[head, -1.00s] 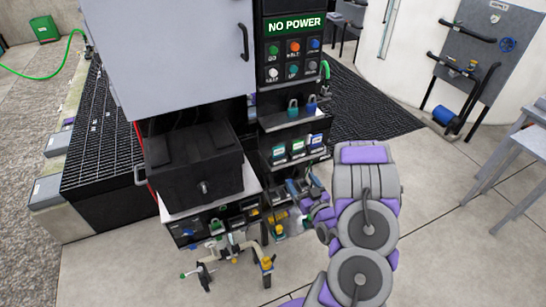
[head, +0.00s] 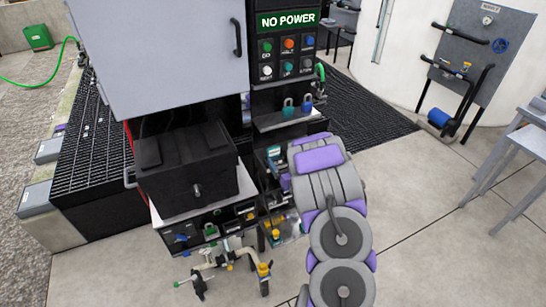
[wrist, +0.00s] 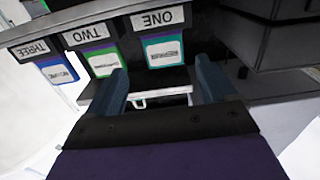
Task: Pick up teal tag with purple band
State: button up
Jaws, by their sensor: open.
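In the wrist view, a teal-edged tag (wrist: 165,52) with a white face hangs under the upside-down label ONE. A purple-and-green tag (wrist: 103,62) hangs under TWO, and a blue tag (wrist: 59,72) under THREE. In the head view, my arm hides the gripper and most of the tag rack; one teal tag (head: 274,152) shows at its left.
A black lidded tote (head: 190,185) stands left of the rack. Padlocks (head: 289,108) stand on a shelf above the rack, below the NO POWER panel (head: 287,20). Small items fill the lower shelves. A dark box-like part (wrist: 270,50) is close right of the gripper.

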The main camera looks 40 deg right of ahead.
aim_at(275, 152)
jog(key=shift+w+d+f, duration=0.15)
jog(key=shift+w+d, duration=0.1)
jog(key=shift+w, duration=0.3)
jog(key=w+b, duration=0.1)
jog(key=w, duration=0.2)
jog(key=shift+w, duration=0.6)
jog(key=shift+c, duration=0.4)
jog(key=shift+d, duration=0.2)
jog(key=c, duration=0.4)
jog(key=shift+a, duration=0.1)
jog(key=c, duration=0.6)
